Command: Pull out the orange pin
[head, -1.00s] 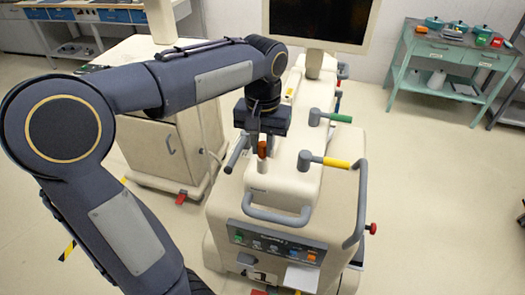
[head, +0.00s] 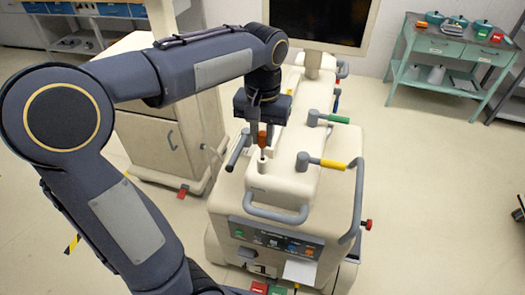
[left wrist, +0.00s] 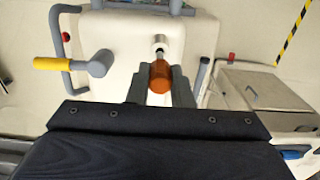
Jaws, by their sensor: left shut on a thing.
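The orange pin (head: 262,138) is upright above the cream cart (head: 291,185), its grey shaft over a small light collar (head: 263,165) on the cart top. My left gripper (head: 261,134) points down and is shut on the pin's orange head. In the left wrist view, the orange head (left wrist: 159,78) sits between the fingers (left wrist: 160,88), with the grey shaft reaching toward the collar (left wrist: 160,41). I cannot tell whether the shaft's tip is still inside the collar. My right gripper is not in view.
Grey posts with a yellow handle (head: 334,164) and a green handle (head: 339,119) stand right of the pin. A grey lever (head: 237,150) is close on its left. A screen (head: 322,22) rises behind. A cream cabinet (head: 160,140) stands left.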

